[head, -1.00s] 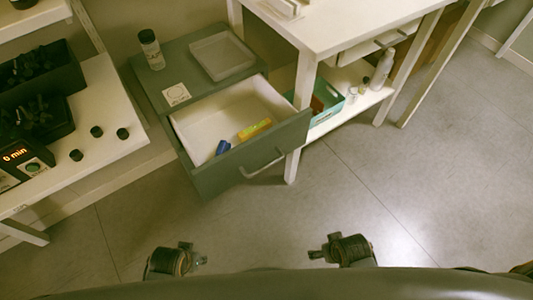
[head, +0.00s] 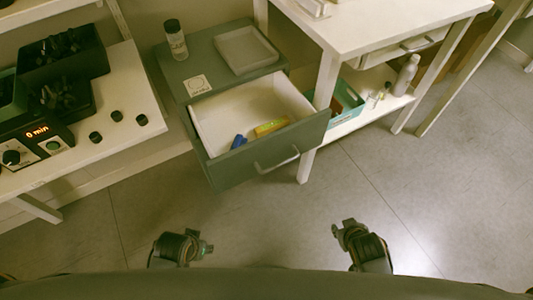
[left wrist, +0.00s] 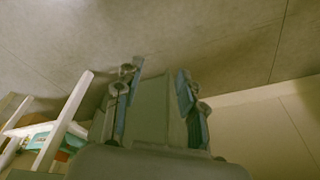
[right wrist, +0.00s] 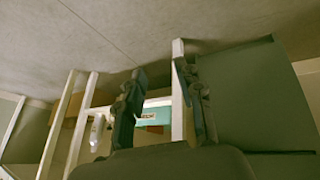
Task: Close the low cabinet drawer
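The low cabinet (head: 205,62) is grey-green. Its drawer (head: 268,155) is pulled out, with a white inside and a bar handle (head: 277,163) on its front. In the drawer lie a yellow-green box (head: 271,127) and a blue item (head: 239,141). My left gripper (head: 206,247) is in front of and below the drawer, apart from it. Its fingers are spread and empty in the left wrist view (left wrist: 155,88). My right gripper (head: 343,232) is right of and below the drawer front, also apart. Its fingers are spread and empty in the right wrist view (right wrist: 162,82).
A bottle (head: 176,40) and a shallow tray (head: 247,50) stand on the cabinet. A white table (head: 375,22) with a teal bin (head: 347,104) on its lower shelf is at the right. A white bench (head: 75,150) is at the left. The floor (head: 270,225) before the drawer is clear.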

